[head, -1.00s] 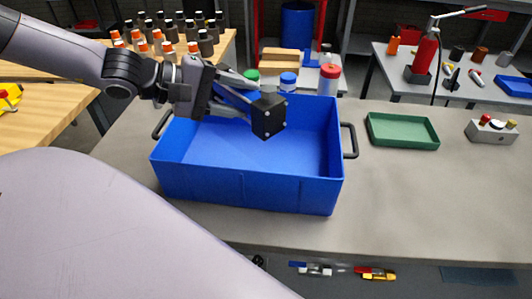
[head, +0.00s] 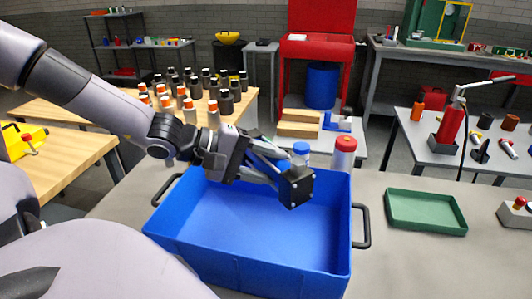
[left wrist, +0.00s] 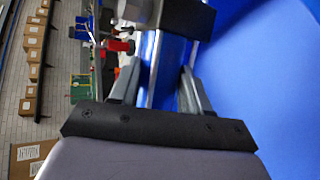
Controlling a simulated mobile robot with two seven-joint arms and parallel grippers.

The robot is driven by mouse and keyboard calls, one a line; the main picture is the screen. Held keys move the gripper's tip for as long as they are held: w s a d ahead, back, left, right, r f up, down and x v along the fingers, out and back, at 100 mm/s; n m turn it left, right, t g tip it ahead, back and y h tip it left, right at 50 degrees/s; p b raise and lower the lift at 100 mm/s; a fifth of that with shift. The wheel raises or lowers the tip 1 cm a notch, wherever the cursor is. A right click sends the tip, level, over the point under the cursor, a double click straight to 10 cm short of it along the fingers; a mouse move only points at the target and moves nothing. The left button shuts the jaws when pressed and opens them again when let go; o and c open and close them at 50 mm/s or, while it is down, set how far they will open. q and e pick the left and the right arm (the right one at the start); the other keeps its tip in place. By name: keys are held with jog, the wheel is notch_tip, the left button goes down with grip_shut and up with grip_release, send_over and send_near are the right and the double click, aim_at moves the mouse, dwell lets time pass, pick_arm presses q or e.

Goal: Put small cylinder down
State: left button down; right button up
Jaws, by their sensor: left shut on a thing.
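My left gripper (head: 266,170) reaches in from the left over the blue bin (head: 190,258). It is shut on the small cylinder, whose dark square end block (head: 296,187) with pale bolt dots sticks out past the fingers. The cylinder appears to hang above the bin's open interior; its exact height above the floor is unclear. In the left wrist view the dark block (left wrist: 172,14) shows at the top, beyond the two grey fingers (left wrist: 158,80). The fingers hide much of the cylinder's body. My right gripper is out of view.
The bin has black side handles (head: 362,226) and its visible floor is clear. A red-capped bottle (head: 343,154) and a blue-capped one (head: 301,151) stand behind it. An empty green tray (head: 425,212) lies to the right. Several dark and orange-capped bottles stand on the wooden table (head: 240,108).

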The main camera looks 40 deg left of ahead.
pick_arm(q)
jog(key=shift+w+f+b, duration=0.15)
jog(key=shift+f+b, duration=2.4)
jog(key=shift+f, duration=4.85)
jog(key=shift+d+f+b, duration=0.1)
jog(key=shift+f+b, duration=0.55)
jog(key=shift+b, duration=0.05)
jog(key=c, duration=0.5)
grip_release()
jog(key=shift+f, duration=0.15)
